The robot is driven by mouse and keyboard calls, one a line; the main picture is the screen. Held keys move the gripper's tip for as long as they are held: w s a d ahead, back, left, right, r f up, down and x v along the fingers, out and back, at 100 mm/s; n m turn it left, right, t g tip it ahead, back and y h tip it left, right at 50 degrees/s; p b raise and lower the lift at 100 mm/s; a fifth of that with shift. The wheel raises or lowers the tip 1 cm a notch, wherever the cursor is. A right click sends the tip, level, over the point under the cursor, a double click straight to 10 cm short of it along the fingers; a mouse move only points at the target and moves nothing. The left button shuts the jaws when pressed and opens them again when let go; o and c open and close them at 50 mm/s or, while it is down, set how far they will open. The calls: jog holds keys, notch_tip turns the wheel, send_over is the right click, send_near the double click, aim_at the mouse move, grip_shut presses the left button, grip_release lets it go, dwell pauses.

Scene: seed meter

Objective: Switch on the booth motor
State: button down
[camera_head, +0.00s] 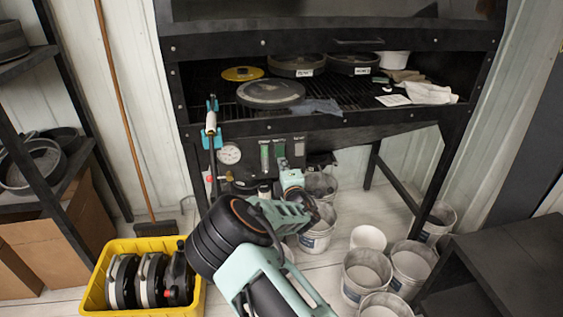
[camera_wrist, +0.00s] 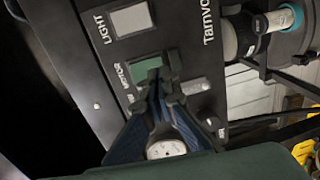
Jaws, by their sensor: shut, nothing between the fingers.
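The booth's dark control panel (camera_wrist: 100,75) fills much of the wrist view. The motor switch (camera_wrist: 145,67) is a green rocker beside the MOTOR label. The light switch (camera_wrist: 130,20), pale grey, lies above it by the LIGHT label. My gripper (camera_wrist: 160,82) is shut and empty, its dark fingertips at the lower edge of the motor switch and partly covering it. I cannot tell whether they touch it, nor whether the switch is on or off. In the head view my arm reaches to the panel under the booth and hides part of it.
A round gauge (camera_head: 229,153) sits on the panel's left. Several buckets (camera_head: 367,270) stand below the booth, right of my arm. A yellow crate (camera_head: 99,292) stands at lower left. Pans and cloths lie on the booth's grate (camera_head: 330,91).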

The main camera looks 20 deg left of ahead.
aim_at(280, 156)
jog(key=shift+x, duration=1.15)
jog(key=b, duration=0.3)
jog(key=shift+w+a+f+t+y+b, duration=0.1)
jog(key=shift+w+a+t+y+b, duration=0.1)
jog(key=shift+w+t+y+b, duration=0.15)
jog(key=shift+s+d+f, duration=0.1)
jog(key=shift+s+f, duration=0.05)
